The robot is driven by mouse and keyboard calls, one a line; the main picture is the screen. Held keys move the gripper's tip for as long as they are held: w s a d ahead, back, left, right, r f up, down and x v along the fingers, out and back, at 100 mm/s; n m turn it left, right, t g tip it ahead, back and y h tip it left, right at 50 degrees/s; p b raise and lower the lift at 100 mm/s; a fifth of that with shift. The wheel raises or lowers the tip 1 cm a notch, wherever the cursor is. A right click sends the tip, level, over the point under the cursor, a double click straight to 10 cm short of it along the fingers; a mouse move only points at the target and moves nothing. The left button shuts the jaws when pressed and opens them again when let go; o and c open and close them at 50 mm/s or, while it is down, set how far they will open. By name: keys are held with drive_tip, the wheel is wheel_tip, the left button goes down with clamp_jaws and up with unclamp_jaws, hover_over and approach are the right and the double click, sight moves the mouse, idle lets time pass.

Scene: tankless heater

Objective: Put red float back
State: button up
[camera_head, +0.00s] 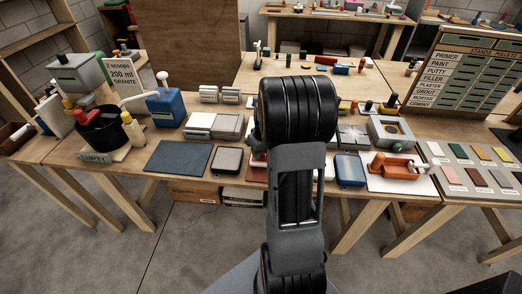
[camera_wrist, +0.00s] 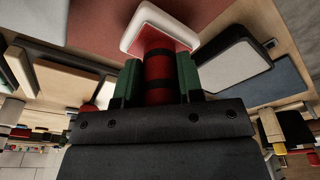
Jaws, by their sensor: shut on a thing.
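The red float shows in the wrist view as a red handle (camera_wrist: 158,68) with black bands, joined to a pale-edged plate (camera_wrist: 140,28). My gripper (camera_wrist: 160,78) is shut on the handle, with one green finger on each side. The plate lies beyond the fingertips. In the head view my arm hides the gripper and most of what it holds. From these views I cannot tell whether the plate touches anything below.
In the head view, a dark blue mat (camera_head: 178,158) and a grey-topped float (camera_head: 228,160) lie left of my arm. A blue-rimmed block (camera_head: 350,170) and an orange tool (camera_head: 394,165) lie right. A black bucket (camera_head: 100,128) stands at the left of the workbench.

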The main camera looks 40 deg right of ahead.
drive_tip(key=shift+f+b, duration=0.45)
drive_tip(key=shift+f, duration=0.1)
idle(0.4)
drive_tip(key=o, duration=1.1)
drive_tip(key=shift+c, duration=0.2)
wheel_tip(320, 180, up, 14)
drive_tip(key=s, duration=0.2)
drive_tip(key=shift+f, duration=0.15)
drive_tip(key=shift+s, duration=0.1)
